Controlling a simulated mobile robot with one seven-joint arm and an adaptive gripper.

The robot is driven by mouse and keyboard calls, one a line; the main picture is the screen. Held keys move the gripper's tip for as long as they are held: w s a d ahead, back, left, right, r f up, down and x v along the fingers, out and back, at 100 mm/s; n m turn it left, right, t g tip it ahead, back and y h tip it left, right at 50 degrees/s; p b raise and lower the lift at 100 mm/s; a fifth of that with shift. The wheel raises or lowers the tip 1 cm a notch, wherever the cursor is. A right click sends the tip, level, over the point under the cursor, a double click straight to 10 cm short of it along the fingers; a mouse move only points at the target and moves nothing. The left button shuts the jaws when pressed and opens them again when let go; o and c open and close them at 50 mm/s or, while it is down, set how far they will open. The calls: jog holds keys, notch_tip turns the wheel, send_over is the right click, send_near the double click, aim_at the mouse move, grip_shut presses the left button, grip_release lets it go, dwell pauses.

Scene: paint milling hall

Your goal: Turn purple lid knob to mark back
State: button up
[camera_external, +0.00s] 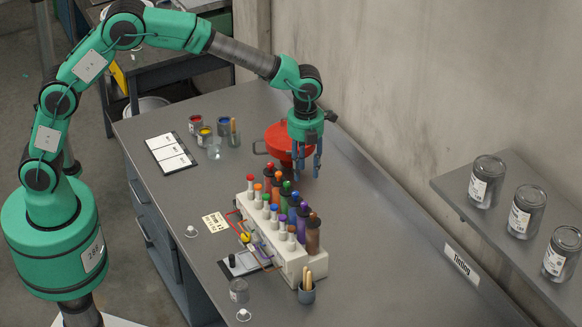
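A white rack (290,262) stands on the grey bench and holds two rows of bottles with coloured tops. In the back row a purple-topped bottle (303,215) stands between a blue one and a brown one. A smaller purple-capped vial (283,220) stands in the front row. I cannot make out a mark or which way any purple knob faces. My gripper (307,175) points down above the far end of the rack, beside a red round vessel (283,139). Its fingers look apart with nothing between them, clear of the purple tops.
Small paint pots (205,134) and a clipboard (171,152) lie at the far left. A cup with wooden sticks (307,291) stands at the rack's near end. Paint cans (526,212) sit on a wall shelf at right. The bench's left front is mostly clear.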

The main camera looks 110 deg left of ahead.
aim_at(304, 203)
notch_tip(304, 203, down, 13)
jog(key=shift+r+p, duration=0.2)
jog(key=shift+p, duration=0.15)
jog(key=shift+c, duration=0.2)
grip_shut()
